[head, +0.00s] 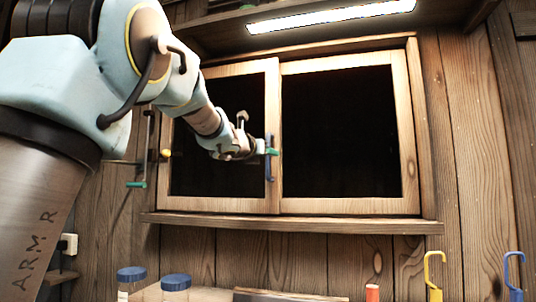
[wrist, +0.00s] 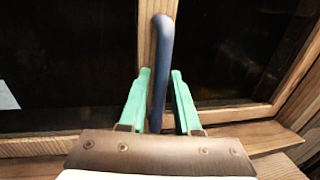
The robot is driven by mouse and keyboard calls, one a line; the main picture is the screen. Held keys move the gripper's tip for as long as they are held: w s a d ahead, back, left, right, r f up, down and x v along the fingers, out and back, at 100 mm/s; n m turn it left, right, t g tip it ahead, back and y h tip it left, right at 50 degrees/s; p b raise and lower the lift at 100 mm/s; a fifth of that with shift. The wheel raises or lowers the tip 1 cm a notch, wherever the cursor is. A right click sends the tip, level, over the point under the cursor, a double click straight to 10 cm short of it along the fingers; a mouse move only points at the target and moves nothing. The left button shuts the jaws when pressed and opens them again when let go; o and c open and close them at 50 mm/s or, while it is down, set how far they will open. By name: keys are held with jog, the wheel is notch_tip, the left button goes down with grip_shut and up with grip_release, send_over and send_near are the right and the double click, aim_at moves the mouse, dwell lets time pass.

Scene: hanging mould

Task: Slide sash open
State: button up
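The wooden window has a left sash (head: 272,90) and a right sash (head: 409,120), both with dark panes, and their frames meet at the middle upright. A blue bar handle (head: 268,170) stands upright there; in the wrist view the handle (wrist: 160,60) rises between my two green fingers. My gripper (wrist: 159,80) is open around the handle, with a narrow gap visible on each side. In the head view my gripper (head: 270,152) reaches the middle upright from the left, and my wrist hides part of the left sash.
A wooden sill (head: 330,224) juts out below the window. Blue-lidded jars (head: 176,282) stand low at the left. A yellow hook (head: 434,270) and a blue hook (head: 513,272) are at lower right. A lit lamp (head: 330,15) is above. A green-ended rod (head: 137,184) hangs left.

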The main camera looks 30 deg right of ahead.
grip_shut()
dwell(1.1)
